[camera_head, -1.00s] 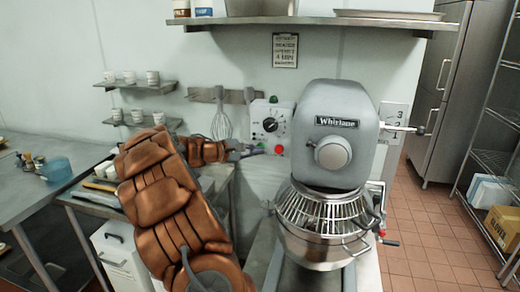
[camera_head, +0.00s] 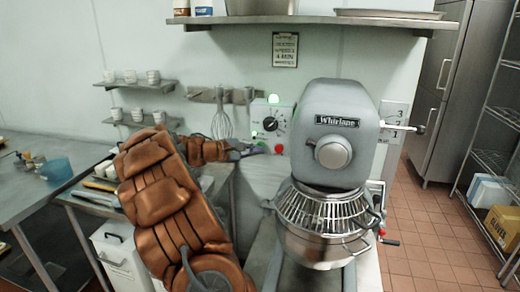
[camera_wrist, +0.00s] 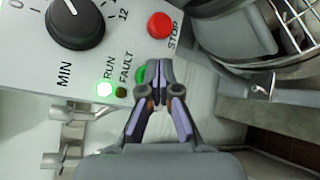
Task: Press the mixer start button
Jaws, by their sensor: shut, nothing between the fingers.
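The mixer (camera_head: 338,122) is a grey stand mixer marked "Whirlane", with a wire guard over its steel bowl (camera_head: 325,250). Its white control box (camera_head: 285,118) is on the wall side, to its left. In the wrist view the box has a black dial (camera_wrist: 76,22), a red STOP button (camera_wrist: 159,25) and a lit green RUN light (camera_wrist: 104,90). The green start button (camera_wrist: 140,73) is partly hidden behind my fingertips. My gripper (camera_wrist: 160,72) is shut and empty, its tips at the green button; contact itself is hidden. In the head view my gripper (camera_head: 262,148) reaches the box from the left.
A shelf (camera_head: 310,21) runs above the mixer. A whisk (camera_head: 222,124) hangs left of the box.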

